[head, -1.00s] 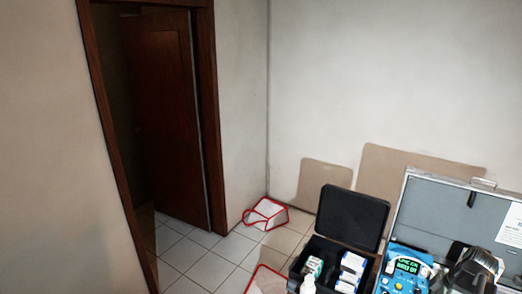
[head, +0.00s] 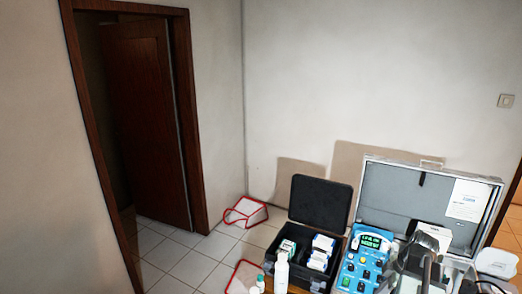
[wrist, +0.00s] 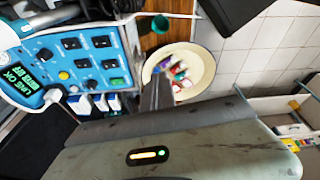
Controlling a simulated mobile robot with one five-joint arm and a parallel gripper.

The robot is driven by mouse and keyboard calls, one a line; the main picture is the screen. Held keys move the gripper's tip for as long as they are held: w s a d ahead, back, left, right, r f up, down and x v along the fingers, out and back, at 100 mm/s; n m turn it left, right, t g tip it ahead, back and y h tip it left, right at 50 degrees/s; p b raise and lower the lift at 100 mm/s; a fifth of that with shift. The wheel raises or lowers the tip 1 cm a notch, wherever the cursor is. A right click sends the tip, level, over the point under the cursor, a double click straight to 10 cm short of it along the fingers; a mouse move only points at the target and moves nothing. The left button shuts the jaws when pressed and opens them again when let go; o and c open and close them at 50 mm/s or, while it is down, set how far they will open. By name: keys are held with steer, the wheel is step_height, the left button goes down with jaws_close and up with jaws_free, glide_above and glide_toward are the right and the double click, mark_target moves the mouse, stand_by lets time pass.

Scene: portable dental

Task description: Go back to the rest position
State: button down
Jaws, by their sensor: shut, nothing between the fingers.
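My gripper (wrist: 157,92) shows in the wrist view as a narrow dark shape with its fingers together, with nothing seen held between them. Its tip overlaps the lower left of a cream bowl (wrist: 206,62) that holds small coloured items. I cannot tell from this view whether it touches the bowl. A blue control panel (wrist: 85,62) with knobs and a lit display lies to the left of the fingers. In the head view the same kind of blue panel (head: 362,262) stands at the lower right.
An open black case (head: 320,205) holding white boxes stands left of an open silver case (head: 400,200). A white bottle (head: 281,272) stands in front. A red-edged white object (head: 245,211) lies on the tiled floor (head: 185,262) near a brown door (head: 150,120).

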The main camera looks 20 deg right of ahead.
steer(key=w+a+f+n+g+b, duration=0.15)
steer(key=w+a, duration=0.25)
steer(key=a, duration=0.4)
steer(key=w+a+f+n+b, duration=0.1)
steer(key=w+a+f+b, duration=0.15)
steer(key=a, duration=0.65)
steer(key=w+a+f+n+b, duration=0.15)
steer(key=w+a, duration=0.25)
steer(key=a, duration=0.4)
steer(key=a+f+m+h+b, duration=0.1)
steer(key=a+f+m+h, duration=0.1)
steer(key=a+m, duration=1)
steer(key=m, duration=0.3)
steer(key=shift+s+a+f+g+h, duration=0.25)
steer(key=shift+a+g+h, duration=0.05)
steer(key=shift+a+g, duration=0.1)
